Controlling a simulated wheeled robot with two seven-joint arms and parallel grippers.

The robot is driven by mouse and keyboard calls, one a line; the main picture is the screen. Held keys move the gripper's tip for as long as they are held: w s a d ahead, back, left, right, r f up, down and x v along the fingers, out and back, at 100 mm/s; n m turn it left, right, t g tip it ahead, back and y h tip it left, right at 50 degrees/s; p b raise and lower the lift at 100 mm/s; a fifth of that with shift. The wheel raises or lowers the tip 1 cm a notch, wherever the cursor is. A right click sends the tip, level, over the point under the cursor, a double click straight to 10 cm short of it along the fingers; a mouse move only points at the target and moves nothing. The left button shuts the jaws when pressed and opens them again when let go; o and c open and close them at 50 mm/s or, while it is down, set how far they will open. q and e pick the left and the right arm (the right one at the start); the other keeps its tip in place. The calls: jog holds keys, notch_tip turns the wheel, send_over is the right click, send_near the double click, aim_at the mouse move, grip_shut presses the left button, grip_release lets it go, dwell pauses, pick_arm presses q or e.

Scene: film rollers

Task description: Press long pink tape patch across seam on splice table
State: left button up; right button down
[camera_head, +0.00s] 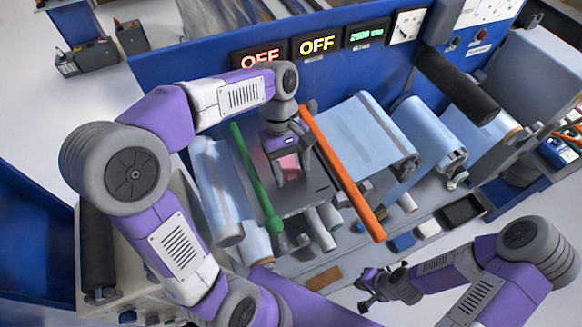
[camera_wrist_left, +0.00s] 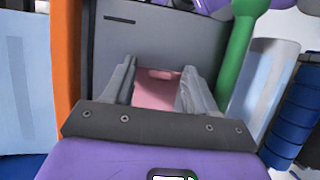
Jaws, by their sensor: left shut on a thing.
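The pink tape patch (camera_head: 289,163) is between the fingers of my left gripper (camera_head: 292,181), over the grey splice table (camera_head: 318,188). In the left wrist view the patch (camera_wrist_left: 155,92) lies between the two grey fingers, its far edge against the grey plate (camera_wrist_left: 180,42). My left gripper (camera_wrist_left: 165,88) is shut on the patch. Whether the patch touches the table I cannot tell. The seam is not clear; the gripper and patch cover part of the table. My right gripper (camera_head: 365,290) is at the lower right, away from the table, fingers apart and empty.
A green bar (camera_head: 256,178) and an orange bar (camera_head: 343,173) flank the splice table. Pale blue film rolls (camera_head: 362,138) stand on both sides. A blue panel with two OFF displays (camera_head: 317,45) rises behind. A dark tray (camera_head: 462,211) lies at right.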

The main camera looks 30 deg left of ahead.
dwell(0.3)
pick_arm(q)
jog(key=o, duration=1.1)
jog(key=shift+w+f, duration=0.1)
jog(key=shift+o, duration=0.3)
jog(key=shift+o, duration=0.9)
